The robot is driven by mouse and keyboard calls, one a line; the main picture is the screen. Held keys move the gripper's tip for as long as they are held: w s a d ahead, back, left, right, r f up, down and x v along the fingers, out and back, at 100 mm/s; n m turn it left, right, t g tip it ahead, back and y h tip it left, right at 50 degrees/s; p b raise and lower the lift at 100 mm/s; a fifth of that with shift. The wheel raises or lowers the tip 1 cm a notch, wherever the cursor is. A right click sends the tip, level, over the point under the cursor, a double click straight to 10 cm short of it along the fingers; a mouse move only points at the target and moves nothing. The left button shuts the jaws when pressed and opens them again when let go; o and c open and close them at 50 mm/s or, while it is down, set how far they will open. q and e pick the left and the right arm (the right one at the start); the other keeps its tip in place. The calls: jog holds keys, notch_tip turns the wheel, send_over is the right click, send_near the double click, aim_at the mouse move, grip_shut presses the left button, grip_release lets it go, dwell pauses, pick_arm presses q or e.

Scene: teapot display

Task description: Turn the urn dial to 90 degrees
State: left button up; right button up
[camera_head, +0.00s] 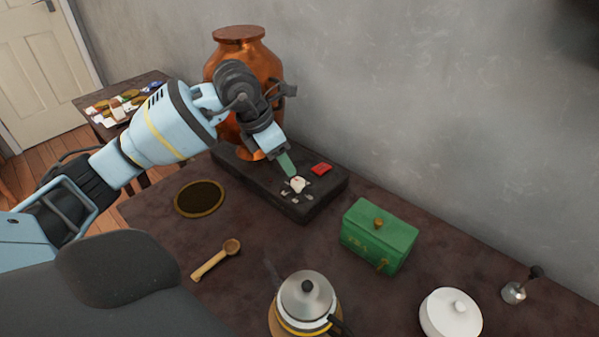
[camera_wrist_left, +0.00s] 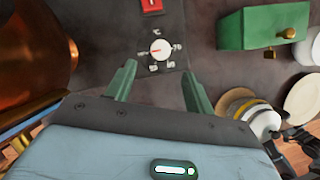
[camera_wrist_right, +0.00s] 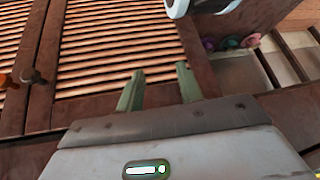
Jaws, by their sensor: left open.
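The urn dial (camera_head: 298,184) is a round white knob on the dark base (camera_head: 318,208) of the copper urn (camera_head: 262,62). In the left wrist view the dial (camera_wrist_left: 161,49) has a small red mark on its left part and several pale labels around its lower side. My left gripper (camera_head: 289,166) is at the dial in the head view. Its green fingers (camera_wrist_left: 158,82) are open and apart, with the dial beyond and between their tips; I see no contact. My right gripper (camera_wrist_right: 160,82) is open and empty, facing brown slatted panels away from the dial.
A red switch (camera_head: 321,169) sits behind the dial on the same base. A green box (camera_head: 379,235) stands to the right. A kettle (camera_head: 306,297), a wooden scoop (camera_head: 215,260), a white lidded pot (camera_head: 450,314) and a round dark mat (camera_head: 199,197) are on the table.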

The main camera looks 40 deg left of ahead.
aim_at(297, 181)
pick_arm(q)
jog(key=x, duration=0.6)
jog(key=shift+d+f, duration=0.1)
jog(key=shift+f, duration=0.15)
jog(key=shift+w+d+f, duration=0.1)
jog(key=shift+w+f, duration=0.15)
jog(key=shift+f, duration=0.25)
jog(key=shift+w+f, duration=0.1)
jog(key=shift+c, duration=0.2)
jog(key=c, duration=0.9)
